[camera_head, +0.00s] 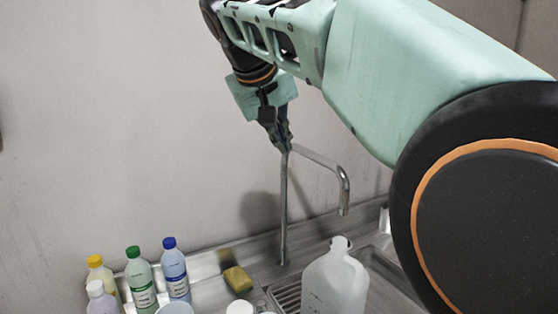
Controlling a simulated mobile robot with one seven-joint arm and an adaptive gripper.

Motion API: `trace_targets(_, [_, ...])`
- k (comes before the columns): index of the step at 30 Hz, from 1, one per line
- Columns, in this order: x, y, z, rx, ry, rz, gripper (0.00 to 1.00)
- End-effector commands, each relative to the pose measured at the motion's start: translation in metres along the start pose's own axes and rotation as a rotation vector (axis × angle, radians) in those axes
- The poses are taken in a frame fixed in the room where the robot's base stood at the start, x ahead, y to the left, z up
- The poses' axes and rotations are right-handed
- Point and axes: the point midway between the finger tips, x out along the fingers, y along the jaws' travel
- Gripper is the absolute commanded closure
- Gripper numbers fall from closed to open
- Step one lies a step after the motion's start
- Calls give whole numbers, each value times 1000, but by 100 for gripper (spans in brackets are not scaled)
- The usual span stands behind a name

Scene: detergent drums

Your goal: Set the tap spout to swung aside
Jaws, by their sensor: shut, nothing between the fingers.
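The tap has a thin upright metal pipe (284,215) rising from the back of the sink unit. Its spout (325,163) runs from the top of the pipe to the right and bends down at its end. My gripper (284,146) points down at the top of the pipe, where pipe and spout meet. It is shut with nothing held. It overlaps the pipe's top in this view; I cannot tell whether it touches. The spout's outlet hangs above and behind the translucent jug.
A translucent jug (335,284) stands at the front right by a ribbed drainboard (288,297). A yellow sponge (238,280) lies left of the pipe. Bottles with yellow (95,261), green (133,252) and blue caps (169,243) stand at left. A wall is behind.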

Motion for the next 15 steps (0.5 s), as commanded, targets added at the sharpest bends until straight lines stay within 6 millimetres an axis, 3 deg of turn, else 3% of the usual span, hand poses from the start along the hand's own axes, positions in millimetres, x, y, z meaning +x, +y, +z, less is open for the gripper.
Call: trace_targets(15, [3,6,0,12,-1,24,100])
